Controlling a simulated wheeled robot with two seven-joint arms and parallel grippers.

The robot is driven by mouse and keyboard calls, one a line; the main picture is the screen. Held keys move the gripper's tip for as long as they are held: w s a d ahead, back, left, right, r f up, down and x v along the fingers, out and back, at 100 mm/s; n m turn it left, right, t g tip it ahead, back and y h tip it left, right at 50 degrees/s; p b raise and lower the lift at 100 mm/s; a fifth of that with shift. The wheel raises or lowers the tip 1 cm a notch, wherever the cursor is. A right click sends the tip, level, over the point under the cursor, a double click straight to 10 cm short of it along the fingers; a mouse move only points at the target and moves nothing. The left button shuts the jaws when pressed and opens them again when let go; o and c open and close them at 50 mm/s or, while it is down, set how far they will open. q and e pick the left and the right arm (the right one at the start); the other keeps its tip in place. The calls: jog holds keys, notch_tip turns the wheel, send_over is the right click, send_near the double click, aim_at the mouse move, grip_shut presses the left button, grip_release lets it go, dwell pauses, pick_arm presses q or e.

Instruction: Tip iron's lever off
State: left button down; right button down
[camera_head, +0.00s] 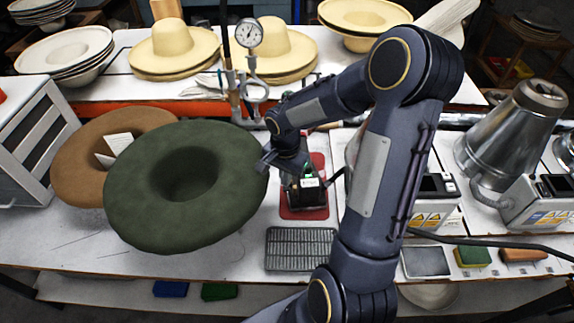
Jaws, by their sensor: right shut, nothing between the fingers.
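The iron (306,194), a small dark block with a pale lit patch, sits on a red mat (305,213) in the middle of the table. Its lever cannot be made out clearly behind my arm and gripper. My right gripper (268,163) is shut and empty, just left of and above the iron, near the right rim of the green felt hat. Whether it touches the iron or the hat cannot be told. My left gripper is not in view.
A green felt hat (222,205) and a brown one (75,165) lie on the left. A metal grate (300,262) lies in front of the mat. A pressure gauge (249,33) stands behind. Steel kettles (510,125) stand at right.

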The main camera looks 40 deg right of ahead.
jog(key=shift+f+b, duration=0.4)
jog(key=shift+b, duration=0.05)
dwell(0.3)
notch_tip(320, 180, up, 7)
jog(key=p, duration=0.4)
jog(key=shift+p, duration=0.35)
dwell(0.5)
